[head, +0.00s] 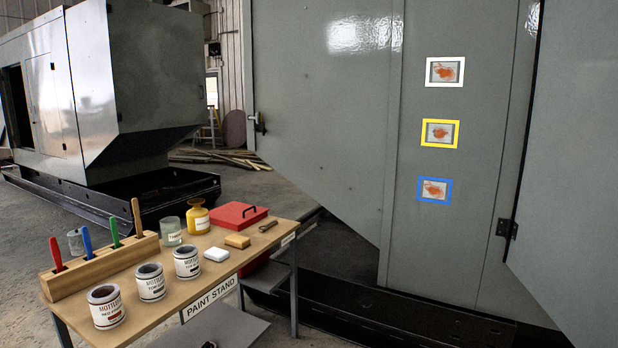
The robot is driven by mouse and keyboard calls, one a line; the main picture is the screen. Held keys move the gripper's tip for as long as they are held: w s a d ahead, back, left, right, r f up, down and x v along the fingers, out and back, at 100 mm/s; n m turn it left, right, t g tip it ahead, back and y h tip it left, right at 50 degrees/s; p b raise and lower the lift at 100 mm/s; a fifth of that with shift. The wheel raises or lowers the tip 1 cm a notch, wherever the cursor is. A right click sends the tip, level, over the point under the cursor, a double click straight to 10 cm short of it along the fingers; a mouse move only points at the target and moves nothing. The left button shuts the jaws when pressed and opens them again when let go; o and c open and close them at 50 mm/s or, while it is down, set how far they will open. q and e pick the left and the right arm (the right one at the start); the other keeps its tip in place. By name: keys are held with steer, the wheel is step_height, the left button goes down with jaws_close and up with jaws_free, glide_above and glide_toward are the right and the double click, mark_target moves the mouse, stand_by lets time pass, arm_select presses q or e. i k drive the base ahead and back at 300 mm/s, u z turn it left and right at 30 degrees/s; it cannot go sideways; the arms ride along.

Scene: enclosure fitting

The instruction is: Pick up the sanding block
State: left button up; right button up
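The sanding block appears to be the small tan block (237,241) lying flat on the wooden top of the paint stand (190,297), toward its right end. A white block or folded pad (216,254) lies just to its left and nearer, apart from it. A small brown tool (268,226) lies to its right. Nothing covers the tan block. Neither of my grippers shows in the head view.
Several paint cans, one here (187,262), line the near edge. A wooden rack (100,267) holds coloured-handled tools. A glass jar (171,231), yellow bottle (198,217) and red box (239,215) stand behind. A grey enclosure (330,120) with three framed orange patches rises behind right.

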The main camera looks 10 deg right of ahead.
mark_target(238, 241)
steer(key=z, duration=0.7)
steer(key=i, duration=3.8)
steer(key=u, duration=2.45)
